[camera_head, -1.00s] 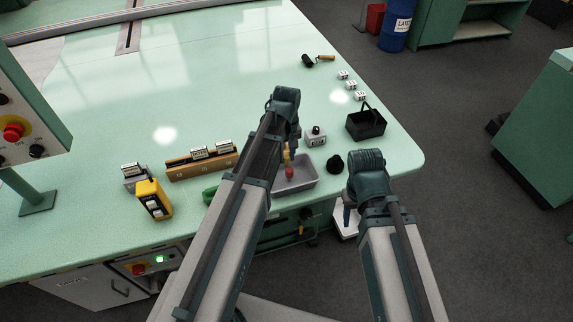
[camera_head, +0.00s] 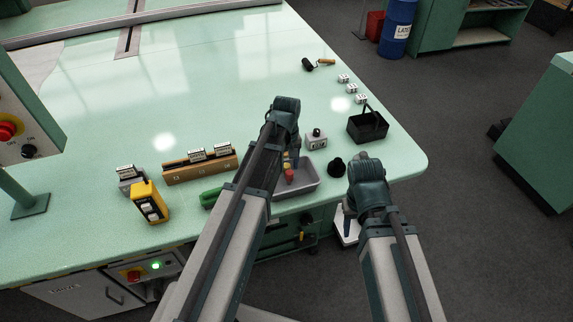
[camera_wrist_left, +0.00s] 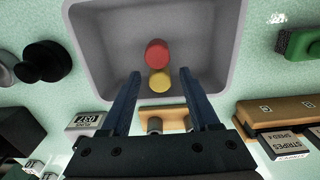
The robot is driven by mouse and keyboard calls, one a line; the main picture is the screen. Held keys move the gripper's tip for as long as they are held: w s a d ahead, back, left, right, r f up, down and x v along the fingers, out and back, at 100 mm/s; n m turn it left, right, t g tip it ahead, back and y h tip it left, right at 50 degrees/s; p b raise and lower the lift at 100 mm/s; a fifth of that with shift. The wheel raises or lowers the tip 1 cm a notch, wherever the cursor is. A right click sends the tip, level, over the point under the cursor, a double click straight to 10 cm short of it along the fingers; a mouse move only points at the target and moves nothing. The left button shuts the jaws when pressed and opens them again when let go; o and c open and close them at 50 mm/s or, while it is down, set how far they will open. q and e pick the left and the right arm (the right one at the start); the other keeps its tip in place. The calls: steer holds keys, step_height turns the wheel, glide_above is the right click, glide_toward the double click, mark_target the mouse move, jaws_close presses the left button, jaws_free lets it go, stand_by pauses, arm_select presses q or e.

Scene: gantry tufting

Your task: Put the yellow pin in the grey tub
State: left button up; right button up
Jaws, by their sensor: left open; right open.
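The yellow pin (camera_head: 287,175) has a red end and shows at the grey tub (camera_head: 308,184), inside its outline. In the left wrist view its red end (camera_wrist_left: 157,52) and yellow part (camera_wrist_left: 159,81) lie over the grey tub floor (camera_wrist_left: 110,40). My left gripper (camera_wrist_left: 160,74) is open, with a finger on each side of the yellow part and gaps between. I cannot tell if the pin rests on the tub floor. My left wrist hides part of the tub in the head view. My right gripper (camera_head: 346,222) is open, beyond the table's front edge, its fingers partly hidden.
A black knob (camera_head: 336,167) and a counter box (camera_head: 316,139) stand near the tub. A black basket (camera_head: 367,128) is further right. A wooden rack (camera_head: 190,170), green object (camera_head: 210,197) and yellow control box (camera_head: 149,203) are left. The table's middle is clear.

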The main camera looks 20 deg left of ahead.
mark_target(286, 165)
arm_select(q)
steer(key=shift+r, duration=0.15)
step_height(286, 165, up, 12)
steer(key=p, duration=1.2)
steer(key=s+d+m+y, duration=0.1)
steer(key=s+d+m, duration=0.9)
steer(key=s, duration=0.6)
steer(key=shift+s+d+m, duration=0.3)
steer(key=shift+s+d, duration=0.1)
steer(key=shift+d, duration=0.7)
steer(key=shift+c, duration=0.2)
